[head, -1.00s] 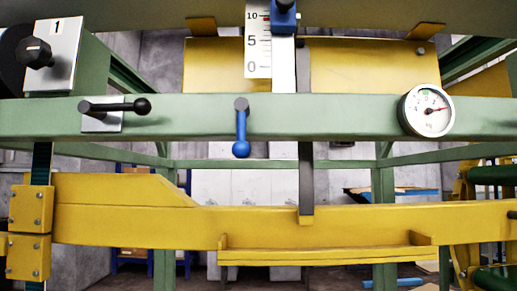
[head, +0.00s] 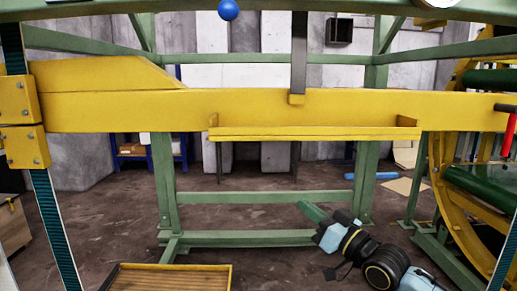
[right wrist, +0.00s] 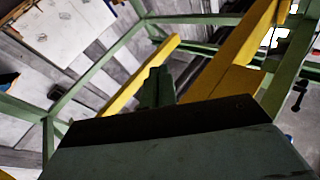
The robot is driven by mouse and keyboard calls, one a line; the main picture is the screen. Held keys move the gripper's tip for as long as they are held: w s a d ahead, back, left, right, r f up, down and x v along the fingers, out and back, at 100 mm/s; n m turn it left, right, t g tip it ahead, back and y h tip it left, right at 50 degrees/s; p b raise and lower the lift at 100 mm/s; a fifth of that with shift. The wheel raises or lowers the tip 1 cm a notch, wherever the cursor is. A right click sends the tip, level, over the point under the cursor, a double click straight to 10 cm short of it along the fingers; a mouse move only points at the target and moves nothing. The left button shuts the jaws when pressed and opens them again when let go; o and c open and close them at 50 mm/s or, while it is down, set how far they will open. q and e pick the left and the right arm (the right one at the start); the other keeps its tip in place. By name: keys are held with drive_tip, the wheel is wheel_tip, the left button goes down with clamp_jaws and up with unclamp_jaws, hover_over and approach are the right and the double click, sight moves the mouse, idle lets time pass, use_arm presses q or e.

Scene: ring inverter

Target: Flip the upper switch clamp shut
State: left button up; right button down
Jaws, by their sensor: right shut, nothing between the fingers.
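My right gripper (head: 313,212) shows low in the head view, with its arm coming up from the bottom right. Its dark green fingers are shut and empty, and also show in the right wrist view (right wrist: 157,88). It is below the yellow beam and touches nothing that I can see. A red handle (head: 503,118) with a black bar is at the right edge of the head view. A dark lever-like part (right wrist: 299,96) is at the right of the wrist view. I cannot tell whether either is the upper switch clamp. My left gripper is not in view.
A yellow beam (head: 150,110) with a ledge (head: 315,133) crosses the head view. A blue ball knob (head: 228,10) hangs at the top. Green posts (head: 163,180), a yellow wheel frame (head: 432,180) with green rollers and a wooden tray (head: 170,277) stand around. Floor shows below the beam.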

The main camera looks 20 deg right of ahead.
drive_tip(key=s+a+r+n+g+y, duration=0.2)
drive_tip(key=s+a+r+n+y, duration=0.3)
drive_tip(key=s+r, duration=0.45)
drive_tip(key=s+a+r+n+g+y, duration=0.3)
drive_tip(key=s+a+r+y, duration=0.3)
drive_tip(key=r, duration=0.6)
drive_tip(key=s+d+r+n+g+y, duration=0.2)
drive_tip(key=s+d+r+y, duration=0.1)
drive_tip(key=r, duration=0.5)
drive_tip(key=shift+s+d+y, duration=0.35)
drive_tip(key=shift+d+y, duration=0.35)
drive_tip(key=shift+y, duration=0.2)
drive_tip(key=w+a+f+p+x, duration=0.1)
drive_tip(key=f+p+x, duration=0.1)
drive_tip(key=p+x, duration=0.7)
drive_tip(key=x, duration=0.4)
drive_tip(key=shift+a, duration=0.35)
